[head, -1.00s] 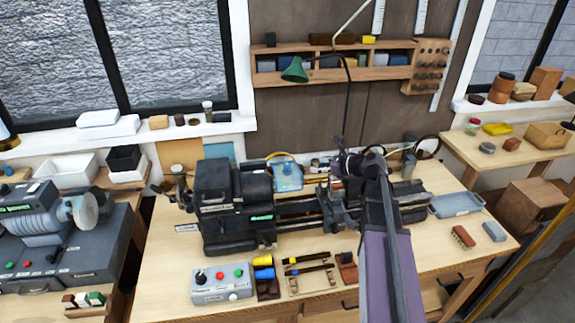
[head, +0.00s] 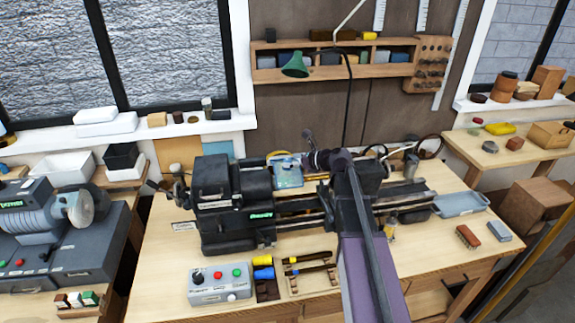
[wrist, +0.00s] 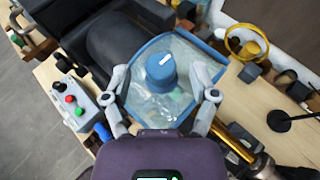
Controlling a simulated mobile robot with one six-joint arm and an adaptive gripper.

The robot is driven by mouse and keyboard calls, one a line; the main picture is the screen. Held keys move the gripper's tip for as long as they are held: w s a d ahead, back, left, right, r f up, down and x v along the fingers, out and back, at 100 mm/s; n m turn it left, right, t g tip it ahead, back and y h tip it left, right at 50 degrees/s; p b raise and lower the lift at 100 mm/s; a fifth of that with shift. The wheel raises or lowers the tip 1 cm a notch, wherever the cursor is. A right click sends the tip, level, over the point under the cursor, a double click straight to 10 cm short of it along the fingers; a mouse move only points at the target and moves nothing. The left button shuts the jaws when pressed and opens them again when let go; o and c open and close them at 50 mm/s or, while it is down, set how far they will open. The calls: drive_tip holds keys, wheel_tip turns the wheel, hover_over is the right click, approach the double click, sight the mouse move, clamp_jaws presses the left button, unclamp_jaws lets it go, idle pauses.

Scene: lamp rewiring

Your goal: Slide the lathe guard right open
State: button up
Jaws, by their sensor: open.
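The lathe guard (head: 287,174) is a clear, blue-tinted shield over the lathe, just right of the black headstock (head: 222,190). In the wrist view the guard (wrist: 150,105) has a blue rim and a round blue knob (wrist: 161,68). My gripper (wrist: 163,82) is open over the guard, one finger on each side of the knob. The fingers look apart from the knob; I cannot tell their exact height above the guard. In the head view my wrist is just right of the guard, and the fingers are hard to make out.
The lathe bed (head: 405,195) runs right from the headstock. A control box (head: 220,283) with coloured buttons stands in front. A yellow ring (wrist: 246,42) and a small black stand (wrist: 288,118) are near the guard. A grey tray (head: 461,204) lies at the right.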

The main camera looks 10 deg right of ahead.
drive_tip(key=shift+x, duration=1.1)
clamp_jaws()
